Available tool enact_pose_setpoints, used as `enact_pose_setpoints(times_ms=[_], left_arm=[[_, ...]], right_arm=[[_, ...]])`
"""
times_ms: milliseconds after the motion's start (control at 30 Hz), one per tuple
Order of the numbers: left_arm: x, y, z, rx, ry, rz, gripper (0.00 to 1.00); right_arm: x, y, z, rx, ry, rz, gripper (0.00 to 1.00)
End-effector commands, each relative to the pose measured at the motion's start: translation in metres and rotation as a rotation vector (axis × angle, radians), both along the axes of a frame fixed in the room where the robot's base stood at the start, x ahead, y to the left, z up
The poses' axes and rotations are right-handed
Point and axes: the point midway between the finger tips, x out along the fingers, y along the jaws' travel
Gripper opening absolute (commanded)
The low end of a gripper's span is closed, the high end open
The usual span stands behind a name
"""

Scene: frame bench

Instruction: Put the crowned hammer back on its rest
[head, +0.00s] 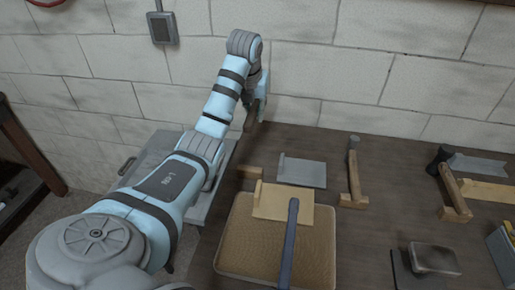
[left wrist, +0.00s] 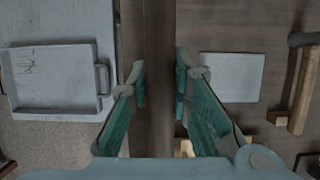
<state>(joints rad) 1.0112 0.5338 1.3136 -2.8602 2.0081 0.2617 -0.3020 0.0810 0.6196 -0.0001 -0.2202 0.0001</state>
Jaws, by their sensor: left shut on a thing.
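My left gripper (head: 258,106) is at the back left of the bench, held above it near the wall. It is shut on a brown wooden handle, which I take for the crowned hammer (head: 249,121). In the left wrist view the handle (left wrist: 159,80) runs up and down between the green fingers (left wrist: 160,88); its head cannot be made out. My right gripper is not in view.
Two other hammers (head: 353,165) (head: 444,168) lie on wooden rests to the right. A tan padded mat (head: 240,245) bears a wooden piece (head: 283,205) and a dark bar (head: 290,240). A grey tray (left wrist: 55,80) is at left. A dark block (head: 434,258) lies at front right.

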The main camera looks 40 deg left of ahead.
Motion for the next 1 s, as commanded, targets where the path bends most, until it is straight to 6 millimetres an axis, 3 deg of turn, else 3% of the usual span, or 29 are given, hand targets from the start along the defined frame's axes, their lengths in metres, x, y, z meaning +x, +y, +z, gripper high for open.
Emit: enact_pose_setpoints(times_ms=[33, 67, 233, 567, 867, 900, 1000], left_arm=[[0.000, 0.000, -0.041, 0.000, 0.003, -0.002, 0.00], [0.000, 0.000, -0.053, 0.001, 0.004, -0.001, 0.00], [0.000, 0.000, -0.093, 0.001, 0.003, -0.003, 0.00], [0.000, -0.001, -0.146, 0.000, 0.002, -0.006, 0.00], [0.001, -0.001, -0.149, 0.001, -0.001, -0.006, 0.00], [0.000, -0.001, -0.151, 0.001, 0.001, -0.006, 0.20], [0.000, -0.001, -0.150, 0.001, 0.001, -0.006, 0.36]], right_arm=[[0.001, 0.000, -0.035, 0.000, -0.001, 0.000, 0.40], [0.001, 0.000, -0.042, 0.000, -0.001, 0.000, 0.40], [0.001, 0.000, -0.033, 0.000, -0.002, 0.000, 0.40], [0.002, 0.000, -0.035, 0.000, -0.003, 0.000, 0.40], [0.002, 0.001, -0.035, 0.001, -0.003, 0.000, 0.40], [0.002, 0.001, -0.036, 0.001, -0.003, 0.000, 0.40], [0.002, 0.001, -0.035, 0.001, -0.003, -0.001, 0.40]])
